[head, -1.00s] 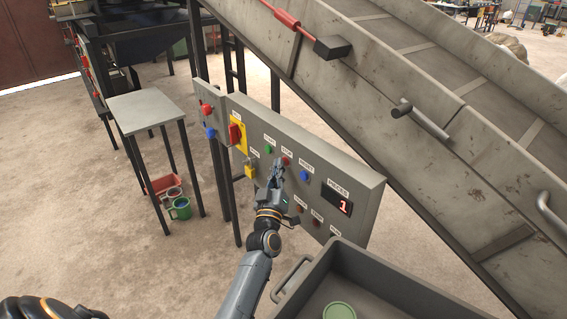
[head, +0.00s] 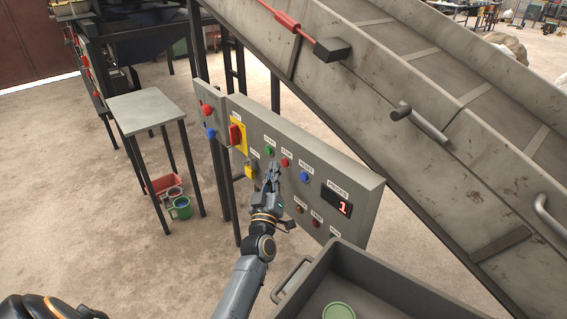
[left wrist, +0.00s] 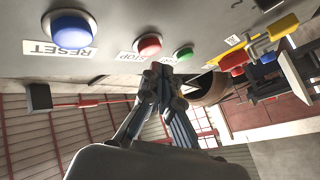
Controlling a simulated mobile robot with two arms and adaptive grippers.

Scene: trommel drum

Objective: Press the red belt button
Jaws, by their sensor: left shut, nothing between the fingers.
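The red button (head: 285,162) with the STOP label sits on the grey control panel (head: 362,184), between a green button (head: 268,151) and a blue RESET button (head: 304,176). My left gripper (head: 274,167) is shut and empty, in front of the panel, just left of and below the red button in the head view. In the left wrist view the red button (left wrist: 149,44) shows in full above the shut fingertips (left wrist: 160,70), with a small gap in the picture. I cannot tell whether the fingertips touch the panel. My right gripper is not in view.
A yellow-backed red switch (head: 236,135) and a padlock (head: 251,169) are left of the buttons. A smaller box holds another red button (head: 206,109). A grey bin (head: 398,287) stands below the panel, the conveyor (head: 400,120) above it. A small table (head: 146,110) is left.

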